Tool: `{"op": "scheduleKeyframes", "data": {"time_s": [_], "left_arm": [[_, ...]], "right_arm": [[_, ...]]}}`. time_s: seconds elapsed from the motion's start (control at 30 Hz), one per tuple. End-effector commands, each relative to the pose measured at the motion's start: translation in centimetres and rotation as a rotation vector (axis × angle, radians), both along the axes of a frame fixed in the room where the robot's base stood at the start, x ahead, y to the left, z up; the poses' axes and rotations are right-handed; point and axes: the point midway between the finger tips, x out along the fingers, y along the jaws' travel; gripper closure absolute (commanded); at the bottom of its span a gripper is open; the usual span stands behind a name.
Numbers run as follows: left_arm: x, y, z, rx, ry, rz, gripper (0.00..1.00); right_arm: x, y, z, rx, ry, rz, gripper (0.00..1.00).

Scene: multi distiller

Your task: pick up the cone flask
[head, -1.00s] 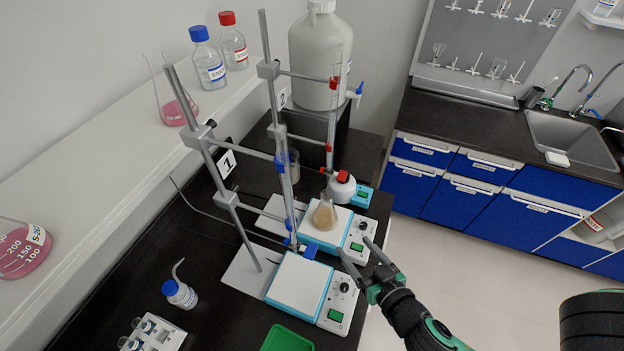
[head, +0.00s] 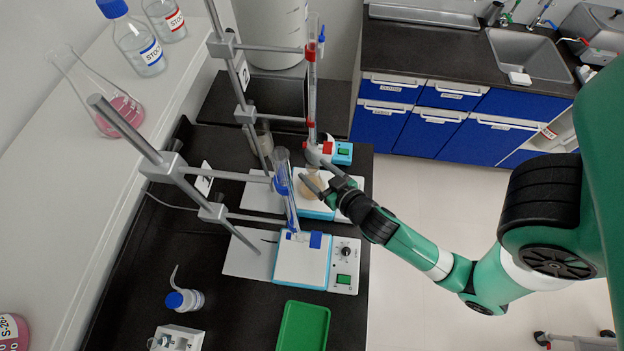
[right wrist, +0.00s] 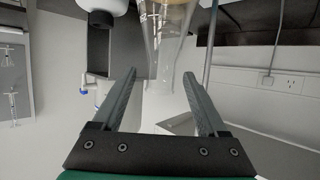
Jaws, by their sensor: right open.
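The cone flask (head: 314,180), clear with tan contents, sits on the far stirrer's plate, partly hidden behind my right gripper (head: 318,184). My right gripper is open and empty, with its fingers at the flask. In the right wrist view the flask (right wrist: 166,38) appears upside down, just beyond and between the open fingertips (right wrist: 159,76). I cannot tell whether a finger touches it. My left gripper is not in view.
A burette on a stand (head: 312,85) rises right behind the flask. A second stand with a tilted clear tube (head: 287,185) is close by on its left. The near stirrer (head: 303,262) and a green tray (head: 303,326) lie in front. A pink-filled flask (head: 122,110) stands on the shelf.

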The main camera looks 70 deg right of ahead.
Motion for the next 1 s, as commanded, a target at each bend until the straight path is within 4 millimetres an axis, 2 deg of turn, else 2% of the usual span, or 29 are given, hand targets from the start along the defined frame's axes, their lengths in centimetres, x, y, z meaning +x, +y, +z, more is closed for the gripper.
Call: {"op": "scheduleKeyframes", "data": {"time_s": [0.07,0.4,0.63,1.0], "left_arm": [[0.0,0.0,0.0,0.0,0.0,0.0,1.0],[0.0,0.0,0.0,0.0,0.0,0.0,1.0],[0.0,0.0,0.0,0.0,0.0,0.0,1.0],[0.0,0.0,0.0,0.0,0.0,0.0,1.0]], "right_arm": [[0.2,-0.1,-0.2,0.0,0.0,0.0,0.24],[3.7,-2.5,-2.3,-0.001,-0.002,0.001,0.24],[3.8,-2.6,-2.4,0.0,-0.001,0.002,0.26],[3.8,-2.5,-2.4,0.0,-0.001,0.002,0.93]]}}
